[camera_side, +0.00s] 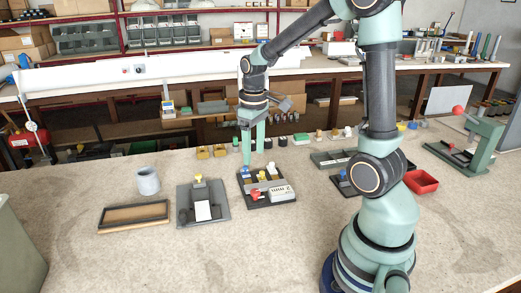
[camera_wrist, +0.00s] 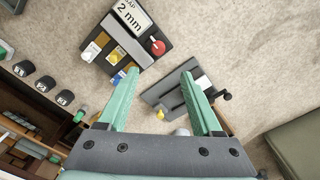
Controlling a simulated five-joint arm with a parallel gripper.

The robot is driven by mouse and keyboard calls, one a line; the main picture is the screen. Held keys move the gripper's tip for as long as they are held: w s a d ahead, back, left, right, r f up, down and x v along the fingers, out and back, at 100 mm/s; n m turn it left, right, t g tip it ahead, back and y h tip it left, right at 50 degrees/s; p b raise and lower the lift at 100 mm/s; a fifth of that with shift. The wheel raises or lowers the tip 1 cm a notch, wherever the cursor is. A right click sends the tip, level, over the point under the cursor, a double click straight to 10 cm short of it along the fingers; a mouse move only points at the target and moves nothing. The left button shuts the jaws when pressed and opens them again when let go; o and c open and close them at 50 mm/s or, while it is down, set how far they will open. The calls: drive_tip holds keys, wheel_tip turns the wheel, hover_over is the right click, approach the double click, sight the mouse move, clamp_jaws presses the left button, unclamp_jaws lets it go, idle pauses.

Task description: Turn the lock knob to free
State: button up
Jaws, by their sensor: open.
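A dark panel (camera_side: 256,203) stands on the bench below my gripper (camera_side: 253,158), with coloured parts and a white label block (camera_side: 282,193). In the wrist view this panel carries a red knob (camera_wrist: 158,47), a yellow part (camera_wrist: 116,55) and a "2 mm" label (camera_wrist: 130,17). A grey fixture (camera_side: 217,212) to its left has a yellow knob (camera_side: 197,178). I cannot tell which knob is the lock knob. My gripper, also in the wrist view (camera_wrist: 160,72), is open and empty, its fingers apart above the gap between panel and fixture.
A grey cup (camera_side: 148,182) and a dark-framed tray (camera_side: 134,217) stand to the left. A red bin (camera_side: 421,182) and a green press (camera_side: 484,145) are at the right. Several small blocks line the bench behind the panel. The front of the bench is clear.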

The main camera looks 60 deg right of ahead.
sight(255, 191)
drive_tip(key=f, duration=1.2)
drive_tip(key=shift+d+f, duration=0.25)
drive_tip(key=shift+f, duration=0.1)
clamp_jaws()
